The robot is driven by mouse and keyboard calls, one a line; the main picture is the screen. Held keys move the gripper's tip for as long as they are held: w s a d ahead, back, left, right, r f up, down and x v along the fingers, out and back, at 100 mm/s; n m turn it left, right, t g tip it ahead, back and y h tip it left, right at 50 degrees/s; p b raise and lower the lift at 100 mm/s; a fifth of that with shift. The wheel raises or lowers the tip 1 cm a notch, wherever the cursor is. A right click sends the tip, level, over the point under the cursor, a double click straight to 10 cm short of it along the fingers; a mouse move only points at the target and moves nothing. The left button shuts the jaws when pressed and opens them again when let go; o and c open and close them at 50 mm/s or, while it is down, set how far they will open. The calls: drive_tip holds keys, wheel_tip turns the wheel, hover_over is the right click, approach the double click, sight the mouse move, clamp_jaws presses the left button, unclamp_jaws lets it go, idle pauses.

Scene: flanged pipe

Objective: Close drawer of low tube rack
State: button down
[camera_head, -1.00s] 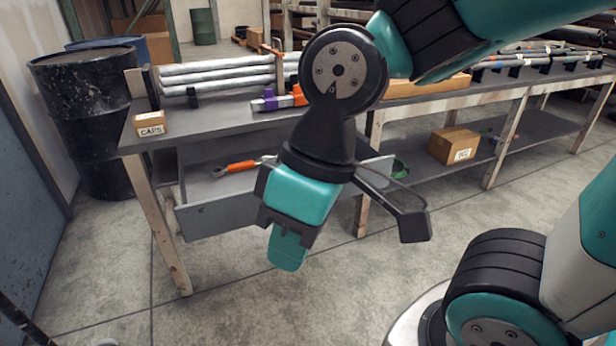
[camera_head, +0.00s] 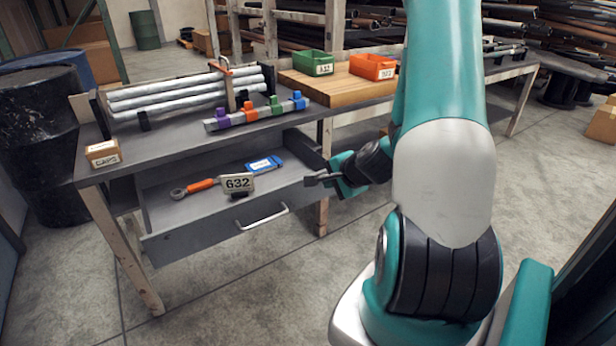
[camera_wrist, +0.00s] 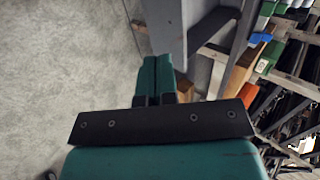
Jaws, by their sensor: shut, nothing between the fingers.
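The grey drawer (camera_head: 205,231) under the bench is pulled out, with its silver bar handle (camera_head: 262,217) on the front. In the wrist view my gripper's teal fingers (camera_wrist: 157,65) are together and empty. A grey panel (camera_wrist: 165,25), apparently the drawer, lies beyond them; contact cannot be told.
The bench (camera_head: 165,145) carries silver tubes (camera_head: 185,92), a box marked CAPS (camera_head: 103,154) and coloured clips on a bar (camera_head: 257,110). Green (camera_head: 313,63) and orange (camera_head: 372,67) bins stand behind. A dark barrel (camera_head: 40,150) is at left. The floor in front is clear.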

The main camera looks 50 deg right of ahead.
drive_tip(key=w+d+r+x, duration=0.1)
drive_tip(key=r+x, duration=0.1)
drive_tip(key=x, duration=1.1)
drive_tip(key=shift+w+b, duration=0.25)
drive_tip(key=shift+b, duration=0.15)
drive_tip(key=shift+w+d, duration=0.1)
drive_tip(key=shift+d, duration=0.05)
